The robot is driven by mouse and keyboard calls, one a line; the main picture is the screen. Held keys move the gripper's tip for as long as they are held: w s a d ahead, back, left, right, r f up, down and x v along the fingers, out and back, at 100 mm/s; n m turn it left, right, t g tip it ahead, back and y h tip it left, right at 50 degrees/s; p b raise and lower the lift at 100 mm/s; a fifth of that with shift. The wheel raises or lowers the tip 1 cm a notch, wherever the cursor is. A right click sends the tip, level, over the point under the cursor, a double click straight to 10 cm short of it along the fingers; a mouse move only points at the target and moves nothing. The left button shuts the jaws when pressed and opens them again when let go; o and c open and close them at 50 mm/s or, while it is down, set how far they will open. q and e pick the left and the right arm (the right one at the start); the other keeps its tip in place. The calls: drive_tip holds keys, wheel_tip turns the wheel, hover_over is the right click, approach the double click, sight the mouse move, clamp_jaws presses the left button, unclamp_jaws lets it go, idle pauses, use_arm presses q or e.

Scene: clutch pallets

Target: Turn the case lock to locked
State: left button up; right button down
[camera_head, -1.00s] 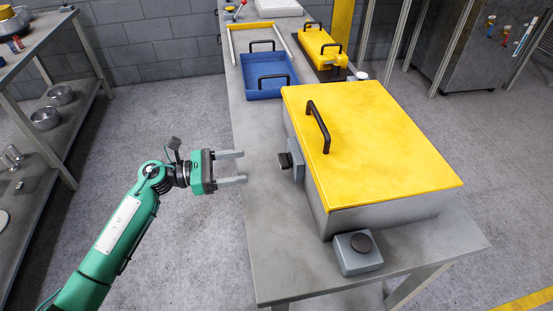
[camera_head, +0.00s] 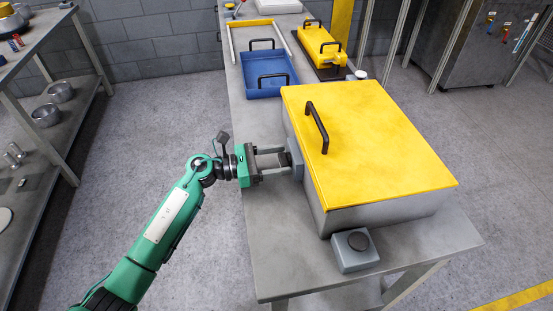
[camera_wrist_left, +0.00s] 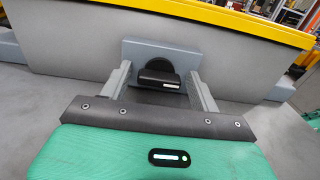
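The case has a yellow lid (camera_head: 375,130) with a black handle and a grey body (camera_head: 385,212). It sits on the workbench with its lid down. The case lock is on its left side: a grey plate (camera_wrist_left: 133,48) carries a black knob (camera_wrist_left: 159,74) with a white mark on its bar. In the wrist view the knob's bar lies roughly level, slightly tilted. My left gripper (camera_head: 283,159) is open at the lock, with one finger on each side of the knob. Gaps show between the fingers and the knob. My right gripper is out of view.
A grey box with a black button (camera_head: 358,242) stands at the case's near side. A blue tray (camera_head: 290,92) and a yellow clutch part on a dark pallet (camera_head: 322,48) stand farther back. The bench (camera_head: 275,240) is clear at its near left.

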use_arm(q)
drive_tip(key=c, duration=0.7)
drive_tip(key=shift+n, duration=0.9)
drive_tip(key=shift+c, duration=0.2)
drive_tip(key=n+p, duration=0.1)
drive_tip(key=n, duration=0.3)
drive_tip(key=shift+w, duration=0.1)
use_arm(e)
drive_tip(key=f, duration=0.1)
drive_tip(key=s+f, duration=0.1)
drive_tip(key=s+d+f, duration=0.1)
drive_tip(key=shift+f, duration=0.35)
use_arm(q)
drive_tip(key=o, duration=1)
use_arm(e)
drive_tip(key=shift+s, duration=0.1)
